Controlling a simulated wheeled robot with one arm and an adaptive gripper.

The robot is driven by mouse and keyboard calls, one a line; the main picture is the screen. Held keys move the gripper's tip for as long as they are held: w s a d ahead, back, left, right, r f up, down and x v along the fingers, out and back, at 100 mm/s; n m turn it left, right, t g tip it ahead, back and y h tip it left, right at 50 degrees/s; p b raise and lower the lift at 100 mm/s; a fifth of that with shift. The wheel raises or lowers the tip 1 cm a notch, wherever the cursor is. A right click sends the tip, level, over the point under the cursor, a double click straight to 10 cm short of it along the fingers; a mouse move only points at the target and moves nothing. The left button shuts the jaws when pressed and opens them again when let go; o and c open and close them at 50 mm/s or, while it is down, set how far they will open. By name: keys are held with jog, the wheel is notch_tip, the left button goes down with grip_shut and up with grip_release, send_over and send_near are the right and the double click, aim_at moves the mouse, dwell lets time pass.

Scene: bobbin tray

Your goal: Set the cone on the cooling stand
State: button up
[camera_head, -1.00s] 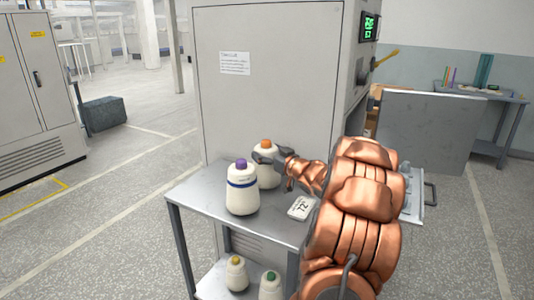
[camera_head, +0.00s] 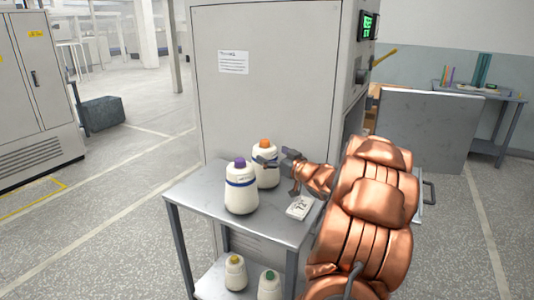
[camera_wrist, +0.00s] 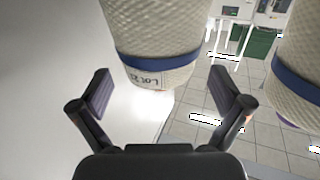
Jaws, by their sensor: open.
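A white cone with an orange top (camera_head: 265,172) and a blue band stands upright on the grey metal table (camera_head: 200,205), against the tall cabinet. My gripper (camera_head: 276,172) is open to its right, with its fingers apart beside the cone. In the wrist view, a textured cone with a blue band and a "LOT" label (camera_wrist: 155,45) shows ahead between my open fingers (camera_wrist: 160,88), with a gap on both sides. I cannot tell which part of the scene is called the cooling stand.
A purple-topped cone (camera_head: 241,192) stands in front and left of the orange one. A small "72" card (camera_head: 299,207) lies to the right. Yellow-topped (camera_head: 235,273) and green-topped (camera_head: 269,287) cones stand on the lower shelf. The cabinet (camera_head: 260,100) rises close behind.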

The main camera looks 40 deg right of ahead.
jog(key=s, duration=0.8)
jog(key=shift+s+a, duration=0.15)
jog(key=shift+a, duration=0.25)
dwell(0.5)
